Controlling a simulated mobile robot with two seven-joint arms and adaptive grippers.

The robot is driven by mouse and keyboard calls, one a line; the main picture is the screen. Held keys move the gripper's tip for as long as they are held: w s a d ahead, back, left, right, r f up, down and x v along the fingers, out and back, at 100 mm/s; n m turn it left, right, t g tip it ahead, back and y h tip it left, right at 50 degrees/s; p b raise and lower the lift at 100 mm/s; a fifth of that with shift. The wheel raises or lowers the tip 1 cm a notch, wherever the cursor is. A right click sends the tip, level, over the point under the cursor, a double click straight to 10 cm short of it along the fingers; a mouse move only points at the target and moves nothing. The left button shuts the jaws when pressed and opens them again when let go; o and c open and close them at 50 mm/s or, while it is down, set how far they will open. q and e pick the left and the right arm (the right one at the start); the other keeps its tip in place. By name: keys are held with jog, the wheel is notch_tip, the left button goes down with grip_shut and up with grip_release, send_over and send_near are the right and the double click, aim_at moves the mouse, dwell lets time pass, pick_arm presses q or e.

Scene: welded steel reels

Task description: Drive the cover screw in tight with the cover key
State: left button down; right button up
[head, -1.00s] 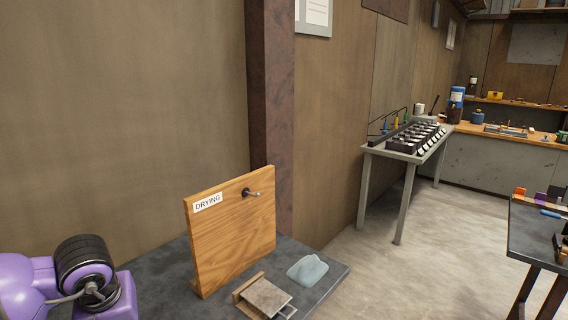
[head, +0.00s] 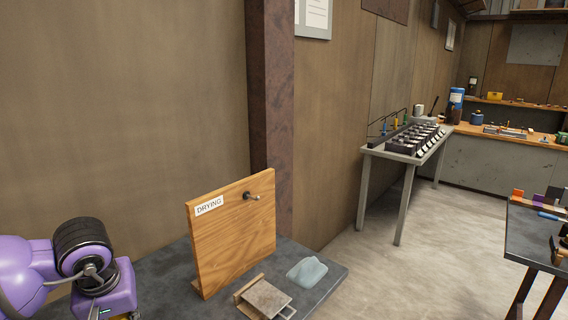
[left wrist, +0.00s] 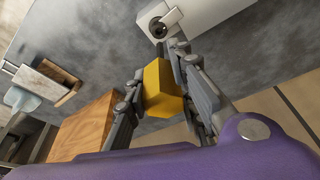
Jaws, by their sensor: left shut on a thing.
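My left gripper (left wrist: 160,72) is shut on a yellow block-shaped handle (left wrist: 160,92), which looks like the cover key's grip. A short dark shaft shows beyond it, pointing at a pale grey box (left wrist: 205,22) at the top of the left wrist view. A dark round part (left wrist: 158,29), perhaps the cover screw, sits at the box's near end beside a white tab. I cannot tell whether the shaft touches it. In the head view only my purple left arm shows at lower left; its fingers are out of frame. My right gripper is not seen.
A wooden board (head: 235,232) labelled DRYING, with a dark peg, stands on the dark bench (head: 325,283). A small wooden-edged plate (head: 265,298) and a pale blue lump (head: 307,270) lie beside it. Another table (head: 378,151) with a dark rack stands farther back.

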pick_arm(q)
jog(key=shift+r, duration=1)
jog(key=shift+r+p, duration=0.65)
jog(key=shift+r, duration=0.8)
jog(key=shift+r+p, duration=0.3)
jog(key=shift+r, duration=0.9)
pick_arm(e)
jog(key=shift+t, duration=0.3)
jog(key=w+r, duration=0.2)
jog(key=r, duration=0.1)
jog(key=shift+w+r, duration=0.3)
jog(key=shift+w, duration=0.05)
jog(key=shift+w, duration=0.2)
